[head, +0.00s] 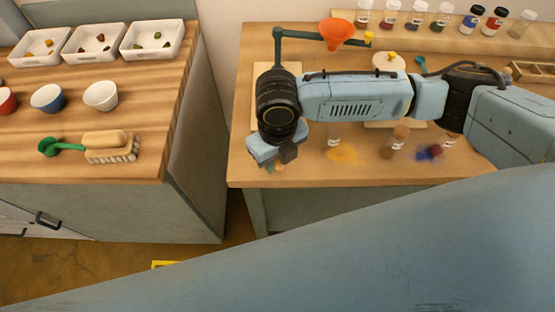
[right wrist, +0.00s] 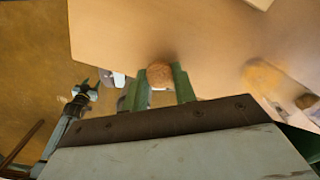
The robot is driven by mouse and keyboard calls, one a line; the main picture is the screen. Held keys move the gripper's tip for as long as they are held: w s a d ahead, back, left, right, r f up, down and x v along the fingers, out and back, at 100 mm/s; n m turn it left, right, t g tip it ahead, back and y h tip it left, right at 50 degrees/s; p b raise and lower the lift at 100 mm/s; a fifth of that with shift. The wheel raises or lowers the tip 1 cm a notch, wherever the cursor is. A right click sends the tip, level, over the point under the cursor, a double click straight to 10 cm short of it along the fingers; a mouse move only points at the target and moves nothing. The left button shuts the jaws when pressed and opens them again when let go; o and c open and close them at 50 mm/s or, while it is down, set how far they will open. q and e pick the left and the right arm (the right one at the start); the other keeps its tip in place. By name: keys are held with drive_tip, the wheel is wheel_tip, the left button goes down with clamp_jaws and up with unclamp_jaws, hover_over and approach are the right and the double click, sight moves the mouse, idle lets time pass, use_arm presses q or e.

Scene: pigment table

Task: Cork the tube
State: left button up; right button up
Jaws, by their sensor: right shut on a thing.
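My right gripper (head: 275,155) is over the front left of the right-hand table in the head view. In the right wrist view its green fingers (right wrist: 160,85) are shut on a round brown cork (right wrist: 160,76) at their tips. The cork does not show in the head view. A small vessel (head: 334,142) stands partly behind my right arm, by a yellow powder patch (head: 343,156). A brown-topped jar (head: 398,136) stands to its right. I cannot tell which vessel is the tube. A jaw-like end (right wrist: 85,90), perhaps my left gripper, shows small in the right wrist view.
An orange funnel (head: 337,30) hangs on a green stand (head: 278,45) behind my right arm. Several pigment jars line the back shelf (head: 455,42). Blue powder (head: 428,154) lies at the table's front. The left table holds trays, cups and a brush (head: 110,148). A floor gap separates the tables.

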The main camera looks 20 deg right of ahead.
sight(278, 163)
wheel_tip(278, 163, up, 9)
drive_tip(key=p, duration=0.1)
drive_tip(key=shift+r, duration=0.2)
drive_tip(key=w+d+r+n, duration=0.2)
drive_tip(key=d+n, duration=0.3)
drive_tip(key=n, duration=1.1)
drive_tip(key=w+d+r+n, duration=0.3)
drive_tip(key=w+d+n, duration=0.2)
drive_tip(key=n, duration=1.1)
drive_tip(key=shift+d+r, duration=0.15)
drive_tip(key=shift+r, duration=0.05)
drive_tip(key=shift+w, duration=0.1)
